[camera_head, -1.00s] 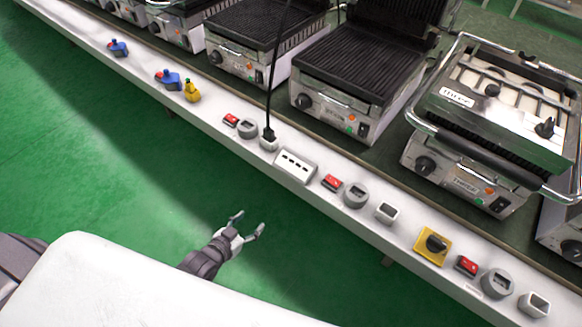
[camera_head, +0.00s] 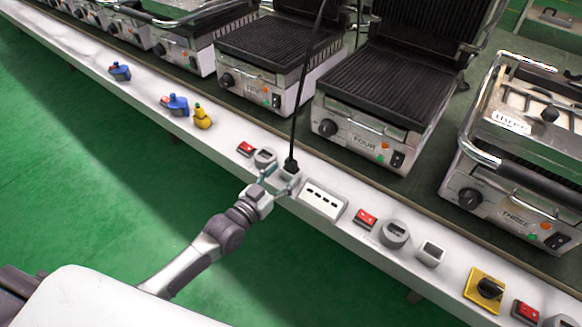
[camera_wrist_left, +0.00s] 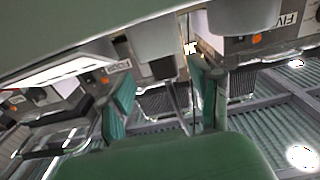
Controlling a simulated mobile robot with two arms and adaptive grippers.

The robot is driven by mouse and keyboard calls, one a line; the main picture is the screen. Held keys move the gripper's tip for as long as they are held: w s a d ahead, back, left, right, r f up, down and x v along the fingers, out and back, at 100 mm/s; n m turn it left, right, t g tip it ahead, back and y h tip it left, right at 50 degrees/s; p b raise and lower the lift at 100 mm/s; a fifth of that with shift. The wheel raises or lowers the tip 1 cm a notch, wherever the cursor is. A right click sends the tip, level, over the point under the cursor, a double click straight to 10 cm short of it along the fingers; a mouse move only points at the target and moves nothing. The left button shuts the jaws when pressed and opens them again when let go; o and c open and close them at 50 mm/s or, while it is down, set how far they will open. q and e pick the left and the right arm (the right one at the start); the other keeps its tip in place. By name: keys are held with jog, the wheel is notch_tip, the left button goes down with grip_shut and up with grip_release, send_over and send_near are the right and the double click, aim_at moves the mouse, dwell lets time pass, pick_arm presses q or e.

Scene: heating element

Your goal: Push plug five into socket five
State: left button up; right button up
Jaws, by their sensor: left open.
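A black plug (camera_head: 291,164) on a long black cord stands upright at a small grey socket (camera_head: 290,174) on the white ledge. I cannot tell how deep it sits. The cord rises past the grill behind it. My left gripper (camera_head: 281,178) is open and empty, its fingertips spread at the near side of the socket and hiding part of it. In the left wrist view, its two green fingers (camera_wrist_left: 163,98) are apart, and a FIVE label (camera_wrist_left: 289,18) shows upside down at the upper right. The right gripper is not in view.
Beside the socket are a round grey fitting (camera_head: 265,157), a red switch (camera_head: 245,149) and a white slotted box (camera_head: 324,199). Grill FOUR (camera_head: 363,112) and other grills line the back. A yellow knob (camera_head: 202,116) and blue plugs lie left. Open green floor lies in front.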

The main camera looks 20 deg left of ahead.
aim_at(288, 166)
pick_arm(q)
jog(key=x, duration=0.4)
jog(key=shift+w+a+r+b, duration=0.1)
jog(key=shift+w+r+b, duration=0.05)
jog(key=shift+w+b, duration=0.2)
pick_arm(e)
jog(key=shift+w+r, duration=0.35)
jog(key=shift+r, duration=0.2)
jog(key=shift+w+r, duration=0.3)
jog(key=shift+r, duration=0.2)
pick_arm(q)
grip_shut()
jog(key=shift+r, duration=0.1)
